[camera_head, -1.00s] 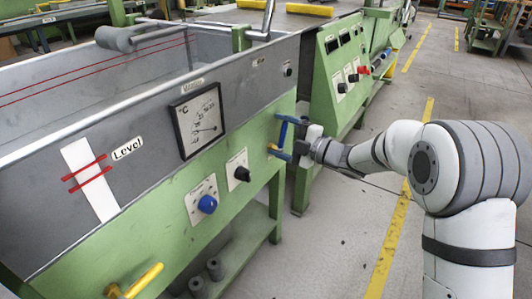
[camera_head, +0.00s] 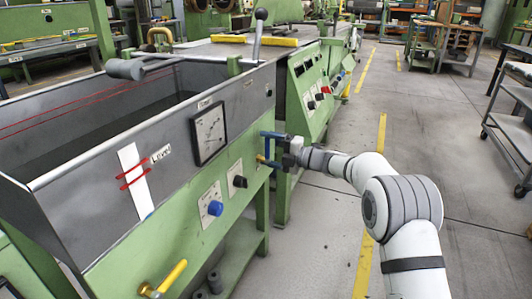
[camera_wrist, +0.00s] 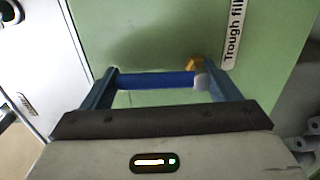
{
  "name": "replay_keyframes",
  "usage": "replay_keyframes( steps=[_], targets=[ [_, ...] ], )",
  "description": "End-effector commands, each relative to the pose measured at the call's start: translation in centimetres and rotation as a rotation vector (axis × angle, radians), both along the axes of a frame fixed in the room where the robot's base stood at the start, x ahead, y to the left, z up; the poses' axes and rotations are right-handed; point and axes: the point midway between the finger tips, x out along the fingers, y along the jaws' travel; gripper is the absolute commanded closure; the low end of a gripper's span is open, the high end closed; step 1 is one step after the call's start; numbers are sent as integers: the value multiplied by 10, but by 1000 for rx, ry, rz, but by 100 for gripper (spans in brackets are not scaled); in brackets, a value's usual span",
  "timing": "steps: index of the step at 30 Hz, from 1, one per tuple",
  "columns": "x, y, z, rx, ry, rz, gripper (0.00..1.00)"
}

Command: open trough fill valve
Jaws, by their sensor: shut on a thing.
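The trough fill valve shows a blue handle (camera_head: 267,147) and a brass stem (camera_head: 262,158) on the right end of the green trough panel. In the wrist view the blue handle (camera_wrist: 152,81) spans between my two fingers, with a pale tip at its right end and the brass stem (camera_wrist: 193,64) behind it. My gripper (camera_head: 268,148) is shut on the handle, one finger at each end. A "Trough fill" label (camera_wrist: 233,35) is partly cut off at the upper right of the wrist view.
A gauge (camera_head: 209,134), a blue knob (camera_head: 215,208), a black knob (camera_head: 240,182) and a yellow-handled valve (camera_head: 172,277) are on the trough. Open floor lies right of my arm.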

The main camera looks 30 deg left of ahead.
Motion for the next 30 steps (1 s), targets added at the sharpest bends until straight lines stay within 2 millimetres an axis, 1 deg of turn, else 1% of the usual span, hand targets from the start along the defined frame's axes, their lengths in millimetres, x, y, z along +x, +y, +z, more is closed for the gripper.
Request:
replay_keyframes(
  steps=[1, 8, 9, 15, 23, 26, 30],
  targets=[
    [-2, 2, -3, -2, 3, 3, 58],
    [-7, 7, -2, -1, 4, 14, 58],
    [-8, 8, -2, -1, 4, 15, 16],
    [-8, 8, -1, 0, 3, 16, 0],
    [-7, 5, 1, 1, 2, 13, 0],
    [-4, -6, 2, 0, 2, 11, 0],
    [-1, -30, 3, -1, 4, 10, 0]
  ],
)
